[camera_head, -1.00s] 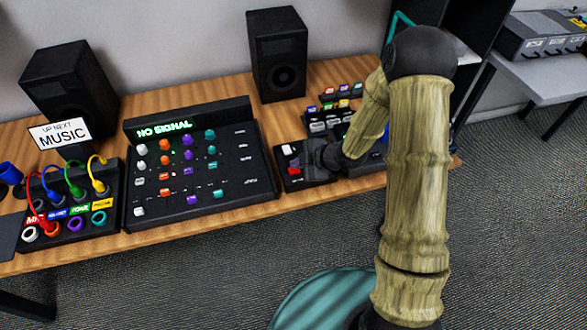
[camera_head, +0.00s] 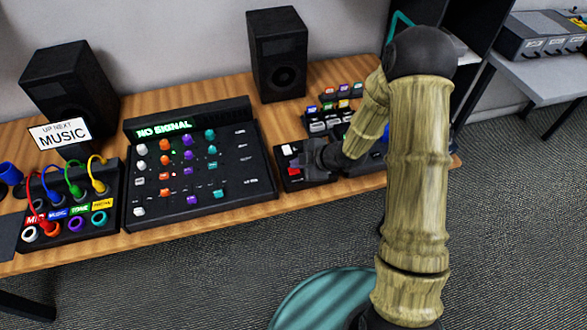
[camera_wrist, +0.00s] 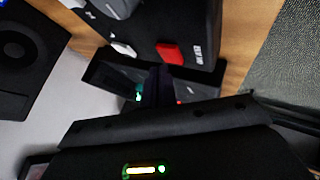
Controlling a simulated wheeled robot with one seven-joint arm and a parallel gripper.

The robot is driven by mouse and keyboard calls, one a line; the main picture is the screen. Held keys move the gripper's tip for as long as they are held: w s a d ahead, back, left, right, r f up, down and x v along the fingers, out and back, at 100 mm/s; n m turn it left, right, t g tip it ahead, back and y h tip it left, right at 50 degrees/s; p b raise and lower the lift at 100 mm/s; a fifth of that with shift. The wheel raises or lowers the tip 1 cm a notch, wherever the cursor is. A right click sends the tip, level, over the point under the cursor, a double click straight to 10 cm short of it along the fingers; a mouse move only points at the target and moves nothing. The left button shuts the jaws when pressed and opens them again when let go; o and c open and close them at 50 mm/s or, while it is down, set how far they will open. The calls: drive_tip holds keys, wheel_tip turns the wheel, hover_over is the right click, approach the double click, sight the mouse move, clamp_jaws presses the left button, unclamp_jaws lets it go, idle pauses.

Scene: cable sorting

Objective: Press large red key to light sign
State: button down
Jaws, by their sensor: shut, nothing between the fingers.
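The large red key (camera_head: 293,171) sits at the front left of a small black box (camera_head: 292,184), in front of a white key (camera_head: 288,150). My gripper (camera_head: 309,158) is shut and empty, low over this box and just right of the red key. In the wrist view the red key (camera_wrist: 171,53) shows clearly beside white lettering, with the white key (camera_wrist: 122,48) to its left. The dark fingers (camera_wrist: 160,76) point up close below the red key there. I cannot tell whether they touch it. No newly lit sign is visible.
The mixer (camera_head: 228,185), its green display (camera_head: 164,129) reading NO SIGNAL, stands left of the box. More keyed boxes (camera_head: 330,124) stand behind and right. A speaker (camera_head: 278,55) stands at the back. A cable panel (camera_head: 75,238) and a MUSIC card (camera_head: 60,135) are at far left.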

sight(297, 171)
drive_tip(key=shift+f, duration=0.1)
drive_tip(key=shift+f+b, duration=0.35)
idle(0.4)
drive_tip(key=shift+r+p, duration=0.4)
drive_tip(key=shift+r, duration=0.1)
wheel_tip(297, 171, up, 6)
drive_tip(key=p, duration=0.5)
idle(0.4)
